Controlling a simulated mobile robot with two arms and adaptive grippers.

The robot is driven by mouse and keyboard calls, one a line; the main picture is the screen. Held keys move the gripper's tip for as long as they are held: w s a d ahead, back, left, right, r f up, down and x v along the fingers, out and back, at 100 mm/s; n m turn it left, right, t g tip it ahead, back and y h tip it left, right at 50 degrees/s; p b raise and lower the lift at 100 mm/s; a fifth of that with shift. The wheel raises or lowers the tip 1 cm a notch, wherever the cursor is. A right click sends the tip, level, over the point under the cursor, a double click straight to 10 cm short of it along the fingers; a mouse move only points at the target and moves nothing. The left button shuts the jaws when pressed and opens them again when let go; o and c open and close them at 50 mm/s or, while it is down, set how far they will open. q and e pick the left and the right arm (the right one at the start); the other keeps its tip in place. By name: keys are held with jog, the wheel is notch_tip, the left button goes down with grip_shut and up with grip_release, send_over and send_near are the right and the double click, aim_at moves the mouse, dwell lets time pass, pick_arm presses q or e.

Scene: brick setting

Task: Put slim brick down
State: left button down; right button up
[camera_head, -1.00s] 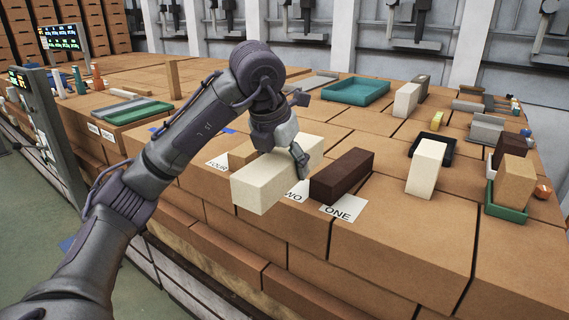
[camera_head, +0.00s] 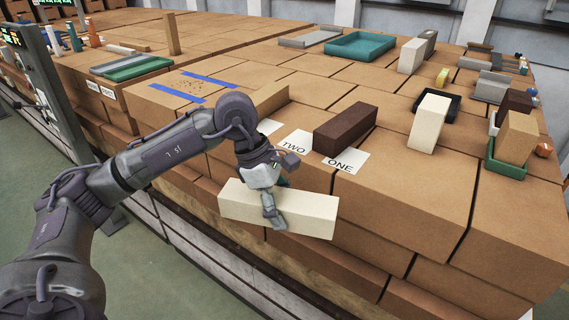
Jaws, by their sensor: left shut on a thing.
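My left gripper (camera_head: 271,208) is shut on a long cream slim brick (camera_head: 308,214). The brick lies roughly level, in front of the near edge of the brown block surface (camera_head: 420,200); I cannot tell its exact distance from the edge. The card marked TWO (camera_head: 293,146) lies bare on the surface behind the gripper. A dark brown brick (camera_head: 345,127) stands beside it, by the card marked ONE (camera_head: 345,163). My right gripper is not in view.
A cream block (camera_head: 428,123) stands upright near a dark tray (camera_head: 455,119) at right. A green tray (camera_head: 508,172) holds a tan block (camera_head: 517,137). A teal tray (camera_head: 361,47) lies at the back. Blue tape strips (camera_head: 210,80) mark a mostly clear patch at left.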

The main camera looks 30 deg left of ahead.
pick_arm(q)
jog(key=s+d+f+m+g+y, duration=0.2)
jog(key=s+f+m, duration=0.4)
jog(key=f+m, duration=0.4)
jog(key=s+d+f+m+g+y, duration=0.2)
jog(key=s+f+m, duration=0.4)
jog(key=f+m, duration=0.5)
jog(key=shift+d+f+g, duration=0.25)
jog(key=shift+d+g, duration=0.65)
jog(key=shift+d, duration=0.15)
jog(key=shift+a, duration=0.1)
